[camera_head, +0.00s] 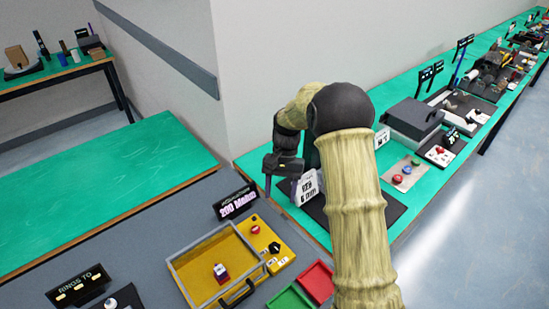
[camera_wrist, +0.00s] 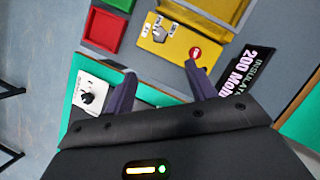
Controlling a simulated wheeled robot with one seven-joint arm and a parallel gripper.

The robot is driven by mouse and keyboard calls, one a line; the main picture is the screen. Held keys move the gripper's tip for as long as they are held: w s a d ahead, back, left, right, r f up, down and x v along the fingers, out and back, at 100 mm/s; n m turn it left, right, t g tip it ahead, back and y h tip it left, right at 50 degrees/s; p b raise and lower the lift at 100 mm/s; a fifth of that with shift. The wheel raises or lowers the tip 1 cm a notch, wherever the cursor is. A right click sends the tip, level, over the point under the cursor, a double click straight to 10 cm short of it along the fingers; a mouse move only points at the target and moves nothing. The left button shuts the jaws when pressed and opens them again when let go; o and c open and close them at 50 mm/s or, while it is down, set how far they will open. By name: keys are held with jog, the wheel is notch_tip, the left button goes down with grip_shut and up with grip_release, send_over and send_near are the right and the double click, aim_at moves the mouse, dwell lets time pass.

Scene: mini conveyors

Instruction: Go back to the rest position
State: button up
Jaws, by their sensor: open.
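My gripper (camera_head: 268,186) hangs in the air left of my arm's bend in the head view, above the back edge of the grey table area. In the wrist view my gripper (camera_wrist: 160,82) shows two purple fingers spread wide apart with nothing between them. Beyond the fingers lies the yellow panel (camera_wrist: 182,48) with a red button (camera_wrist: 195,53). My arm covers part of the table in the head view.
A yellow box with a clear frame (camera_head: 178,264) stands at the front, beside green (camera_head: 288,299) and red (camera_head: 317,282) trays. A black "200 Mohm" sign (camera_head: 236,202) stands behind. A white device (camera_head: 306,187) is close right of the gripper. A wall corner rises behind.

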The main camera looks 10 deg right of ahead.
jog(key=shift+s, duration=0.1)
jog(key=s+d+r+n+t, duration=0.2)
jog(key=s+d+r+t, duration=0.1)
jog(key=s, duration=0.6)
jog(key=s+d+r+n+t+h, duration=0.1)
jog(key=s+d+r+t, duration=0.2)
jog(key=s, duration=0.6)
jog(key=shift+s+d+r+n+t, duration=0.3)
jog(key=shift+s+d+n+t, duration=0.1)
jog(key=shift+d, duration=0.3)
jog(key=shift+w, duration=0.1)
jog(key=shift+c, duration=0.3)
